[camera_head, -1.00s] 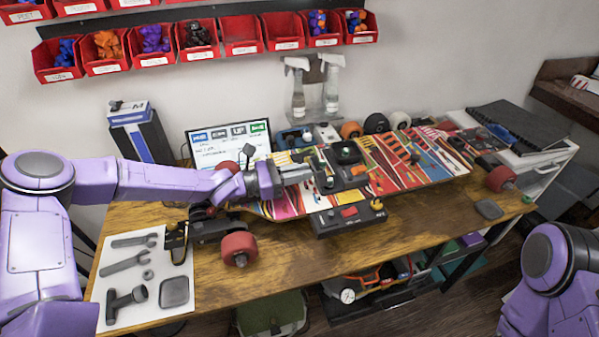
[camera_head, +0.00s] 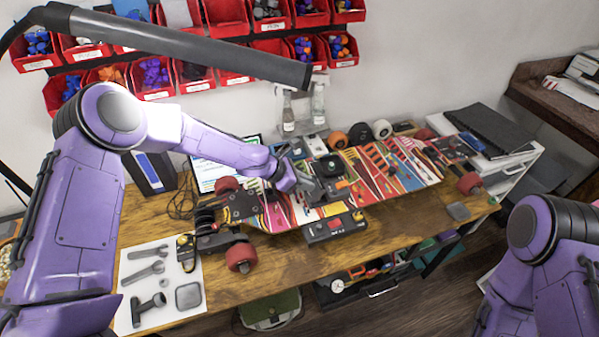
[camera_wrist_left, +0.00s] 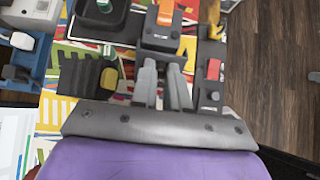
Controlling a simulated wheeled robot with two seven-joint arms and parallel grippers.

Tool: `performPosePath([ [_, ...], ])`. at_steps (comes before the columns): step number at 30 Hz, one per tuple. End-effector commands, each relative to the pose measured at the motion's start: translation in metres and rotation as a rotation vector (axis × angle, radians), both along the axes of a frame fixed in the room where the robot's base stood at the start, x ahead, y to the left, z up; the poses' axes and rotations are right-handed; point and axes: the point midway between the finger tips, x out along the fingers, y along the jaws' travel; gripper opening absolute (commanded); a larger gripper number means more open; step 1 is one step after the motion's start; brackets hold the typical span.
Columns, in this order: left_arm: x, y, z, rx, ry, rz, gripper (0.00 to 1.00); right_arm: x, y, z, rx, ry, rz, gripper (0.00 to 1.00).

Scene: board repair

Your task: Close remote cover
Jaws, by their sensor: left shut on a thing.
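The skateboard (camera_head: 405,165) lies on the workbench with dark electronic boxes on it. A dark box with a red panel (camera_head: 335,227) sits at its front edge; in the wrist view a box with a red part (camera_wrist_left: 212,75) stands right of the fingers. A dark unit with an orange strip (camera_wrist_left: 163,22) is just ahead of the fingers. I cannot tell for certain which is the remote or its cover. My left gripper (camera_wrist_left: 161,75) is low over the board, shut on a grey part mostly hidden between its fingers. It also shows in the head view (camera_head: 303,183). My right gripper is out of view.
A white tool sheet (camera_head: 178,258) lies at the left front. Red bins (camera_head: 153,82) hang on the wall. A dark bar (camera_head: 200,45) crosses the upper left.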

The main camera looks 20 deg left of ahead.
Motion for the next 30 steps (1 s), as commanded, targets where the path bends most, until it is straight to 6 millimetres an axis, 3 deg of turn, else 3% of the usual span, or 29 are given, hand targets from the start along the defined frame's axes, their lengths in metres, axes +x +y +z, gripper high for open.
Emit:
performPosePath([
  [3,0.005,-0.008,0.004,0.102,0.054,-0.011,0.00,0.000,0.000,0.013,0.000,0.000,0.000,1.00],
  [14,0.018,-0.028,-0.005,0.383,0.242,-0.011,0.00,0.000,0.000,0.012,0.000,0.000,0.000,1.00],
  [30,0.030,-0.045,-0.022,0.690,0.458,-0.001,0.00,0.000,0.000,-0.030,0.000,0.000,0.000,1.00],
])
